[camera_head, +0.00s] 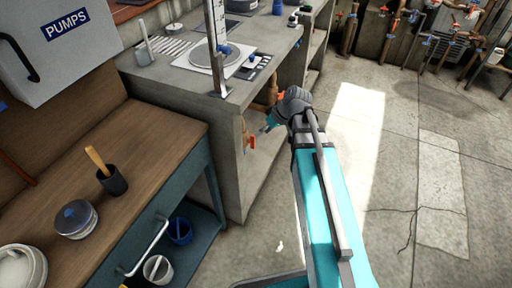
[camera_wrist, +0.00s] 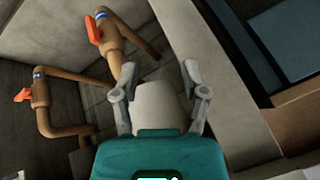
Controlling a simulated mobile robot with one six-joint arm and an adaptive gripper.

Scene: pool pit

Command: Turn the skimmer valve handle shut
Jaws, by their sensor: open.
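Two brown pipe valves with orange handles show in the wrist view. One orange handle (camera_wrist: 93,30) is at the upper left, on a pipe beside a blue label. The other orange handle (camera_wrist: 22,95) is at the far left, on a lower pipe with its own blue label. The labels cannot be read, so I cannot tell which is the skimmer valve. In the head view an orange handle (camera_head: 251,142) shows at the bench's side. My gripper (camera_wrist: 160,72) is open and empty, apart from both handles. In the head view my wrist partly hides it.
A concrete bench (camera_head: 180,86) stands beside the pipes. A wooden-topped workbench (camera_head: 150,140) with a cup and jars is at the left, below a PUMPS box (camera_head: 60,45). More pipes with orange and blue handles line the far wall. The concrete floor (camera_head: 410,160) at right is clear.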

